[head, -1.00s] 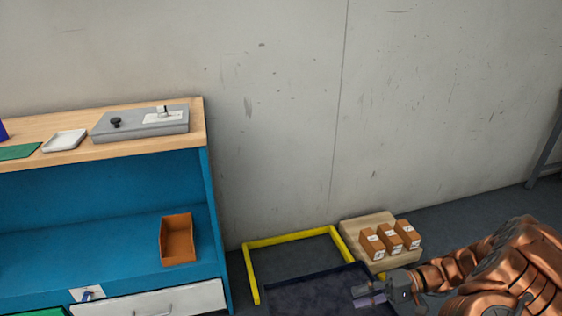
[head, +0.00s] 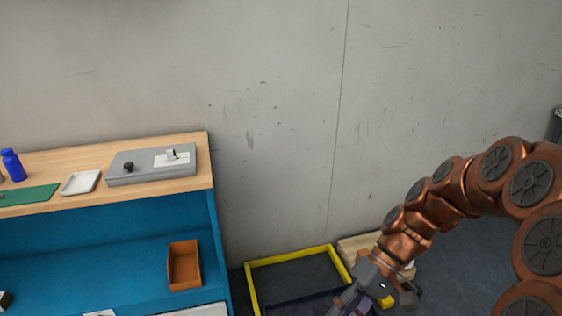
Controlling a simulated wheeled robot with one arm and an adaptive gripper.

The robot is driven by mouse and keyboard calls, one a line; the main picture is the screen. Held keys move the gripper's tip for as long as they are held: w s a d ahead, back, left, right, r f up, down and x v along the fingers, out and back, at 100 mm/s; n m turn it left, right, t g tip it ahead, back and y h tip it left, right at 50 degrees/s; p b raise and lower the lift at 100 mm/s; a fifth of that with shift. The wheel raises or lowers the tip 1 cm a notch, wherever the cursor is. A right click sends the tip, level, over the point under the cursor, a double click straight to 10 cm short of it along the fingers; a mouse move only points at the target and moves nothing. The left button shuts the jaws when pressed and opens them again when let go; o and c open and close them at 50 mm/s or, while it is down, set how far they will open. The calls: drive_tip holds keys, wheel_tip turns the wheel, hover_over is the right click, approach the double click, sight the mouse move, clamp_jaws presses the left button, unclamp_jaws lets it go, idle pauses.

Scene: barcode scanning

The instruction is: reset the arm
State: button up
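My copper-coloured arm (head: 440,210) reaches in from the right and bends down to my gripper (head: 350,304) at the bottom edge of the head view. The gripper points down and left, in front of the yellow floor frame. Its fingertips are partly cut off by the picture edge, so their gap is unclear. I see nothing clearly held in it.
A blue bench with a wooden top (head: 90,158) stands left, bearing a grey device (head: 130,174), white tray (head: 81,182), green mat (head: 28,196) and blue bottle (head: 12,165). An orange bin (head: 184,265) sits on its shelf. A yellow frame (head: 290,256) and pallet (head: 352,246) lie by the wall.

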drive_tip(key=s+d+r+m+t+h+p, duration=0.1)
drive_tip(key=s+d+r+t+h+p, duration=0.1)
drive_tip(key=s+r+p, duration=0.4)
drive_tip(key=s+d+r+m+t+h+p, duration=0.1)
drive_tip(key=s+d+r+h+p, duration=0.3)
drive_tip(key=s+r+p, duration=0.3)
wheel_tip(320, 180, up, 5)
drive_tip(key=shift+s+f+t+h, duration=0.15)
drive_tip(key=shift+s+t+h, duration=0.35)
drive_tip(key=shift+h, duration=0.4)
drive_tip(key=shift+s+d, duration=0.1)
